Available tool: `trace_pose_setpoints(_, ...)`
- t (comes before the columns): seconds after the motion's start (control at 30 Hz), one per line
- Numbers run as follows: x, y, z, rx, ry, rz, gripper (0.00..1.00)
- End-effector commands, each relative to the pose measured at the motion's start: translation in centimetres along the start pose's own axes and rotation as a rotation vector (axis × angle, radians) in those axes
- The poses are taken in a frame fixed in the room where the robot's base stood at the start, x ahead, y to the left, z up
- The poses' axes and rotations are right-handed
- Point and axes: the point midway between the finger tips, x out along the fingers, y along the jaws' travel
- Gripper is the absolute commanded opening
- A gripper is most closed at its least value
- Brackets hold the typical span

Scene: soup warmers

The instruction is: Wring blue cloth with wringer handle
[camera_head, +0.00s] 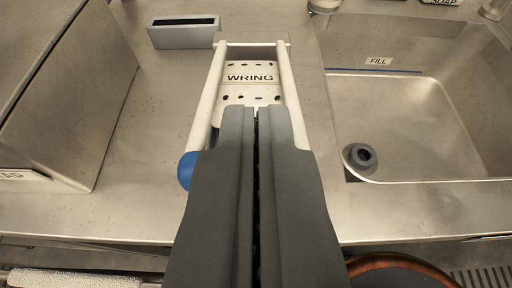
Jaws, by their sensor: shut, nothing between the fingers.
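My gripper (256,112) is shut, its two dark grey fingers pressed together and pointing away over the wringer. The wringer (250,95) has a perforated white plate marked WRING. Pale bars run along both of its sides and a thin crossbar joins them at the far end. A blue knob (187,170) sits at the near left end of the left bar, beside my left finger; it seems to be the handle's grip. The fingers cover the near part of the wringer. I cannot tell whether they touch it. No blue cloth is in view.
A sink basin (400,125) marked FILL lies to the right, with a grey round stopper (361,156) at its near left corner. A grey slotted box (184,32) stands at the back left. A steel panel (75,90) rises at left. A copper-coloured rim (400,264) shows at bottom right.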

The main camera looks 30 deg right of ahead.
Motion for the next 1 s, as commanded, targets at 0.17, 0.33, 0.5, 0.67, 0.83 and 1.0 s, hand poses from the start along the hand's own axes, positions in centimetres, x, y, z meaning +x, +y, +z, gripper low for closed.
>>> trace_pose_setpoints(0.17, -1.6, -0.1, 0.8, -0.001, -0.001, -0.003, 0.0)
trace_pose_setpoints(0.33, -3.0, -0.1, 1.5, -0.001, -0.001, -0.003, 0.0)
trace_pose_setpoints(0.5, -4.5, -0.1, 2.2, -0.002, 0.0, -0.003, 0.0)
trace_pose_setpoints(0.67, -5.7, -0.1, 2.8, -0.001, 0.0, -0.002, 0.0)
trace_pose_setpoints(0.83, -6.5, 0.0, 3.2, -0.001, -0.001, -0.001, 0.0)
trace_pose_setpoints(1.0, -6.8, 0.0, 3.3, 0.0, -0.001, -0.001, 0.0)
